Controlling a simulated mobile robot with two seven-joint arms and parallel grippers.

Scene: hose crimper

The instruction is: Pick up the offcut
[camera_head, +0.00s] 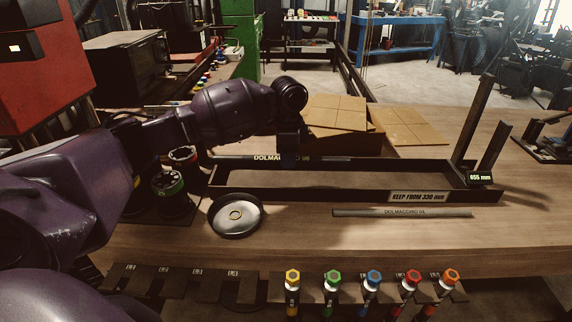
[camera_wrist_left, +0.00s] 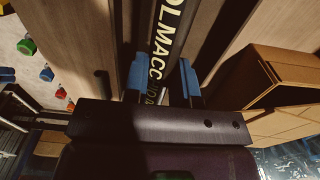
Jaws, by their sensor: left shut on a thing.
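A dark hose piece with pale DOLMACC… lettering (camera_head: 265,158) lies along the back rail of the black measuring trough. It also shows in the left wrist view (camera_wrist_left: 168,40), between two blue fingertips. My left gripper (camera_head: 289,153) reaches down over it from above and is shut on it. In the left wrist view the gripper (camera_wrist_left: 162,85) has one finger on each side of the hose. A second grey hose piece marked DOLMACCHIO 08 (camera_head: 402,212) lies loose on the table in front of the trough. The pictures do not show which piece is the offcut. My right gripper is not in view.
The black trough (camera_head: 330,194) reads KEEP FROM 330 mm, with a 055 mm display (camera_head: 480,178) at its right end near upright posts. A round metal dish (camera_head: 235,215) stands front left. Cardboard boxes (camera_head: 338,113) stand behind. Several coloured-capped tools (camera_head: 333,290) hang at the front edge.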

